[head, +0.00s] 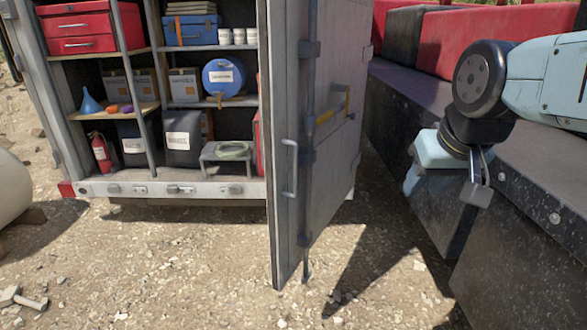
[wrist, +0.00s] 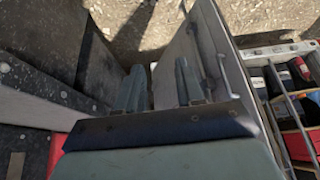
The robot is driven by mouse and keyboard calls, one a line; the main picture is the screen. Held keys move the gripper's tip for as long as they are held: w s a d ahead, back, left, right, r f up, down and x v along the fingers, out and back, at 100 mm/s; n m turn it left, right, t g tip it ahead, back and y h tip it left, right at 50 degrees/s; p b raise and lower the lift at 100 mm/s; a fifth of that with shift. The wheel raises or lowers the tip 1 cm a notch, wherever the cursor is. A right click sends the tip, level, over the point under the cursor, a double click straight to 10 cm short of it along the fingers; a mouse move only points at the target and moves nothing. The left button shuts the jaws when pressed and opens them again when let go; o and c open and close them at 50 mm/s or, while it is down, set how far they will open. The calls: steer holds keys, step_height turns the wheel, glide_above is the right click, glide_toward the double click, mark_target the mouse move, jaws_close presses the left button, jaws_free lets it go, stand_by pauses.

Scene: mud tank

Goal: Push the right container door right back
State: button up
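The right container door (head: 327,190) is grey. It stands swung out from the container, its free edge towards me, with a long upright rod and a handle (head: 290,168). My gripper (head: 411,168) is to the right of the door, pointing towards it, with a gap to the door in the head view. In the wrist view my gripper's two fingers (wrist: 160,86) are apart with nothing between them. The door (wrist: 195,55) shows there beyond and beside the right finger. Whether that finger touches it I cannot tell.
The open container (head: 165,187) holds shelves with toolboxes, boxes and a fire extinguisher (head: 100,152). A dark, speckled block wall (head: 395,115) with red parts above runs along the right, near my arm.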

steer(key=w+a+f+m+g+y, duration=0.6)
steer(key=w+a+f+m+y, duration=0.3)
steer(key=w, duration=0.3)
steer(key=w+d+f+m+t+y, duration=0.1)
steer(key=w+f+m+t+y, duration=0.25)
steer(key=w+m, duration=0.4)
steer(key=w+d+f+m+t+y, duration=0.1)
steer(key=w+f+m+t+y, duration=0.3)
steer(key=w, duration=0.6)
steer(key=r+m, duration=0.1)
glide_above(296, 192)
steer(key=shift+w+g+y, duration=0.25)
steer(key=shift+w+g, duration=0.1)
steer(key=shift+w, duration=0.1)
steer(key=shift+c, duration=0.5)
jaws_close()
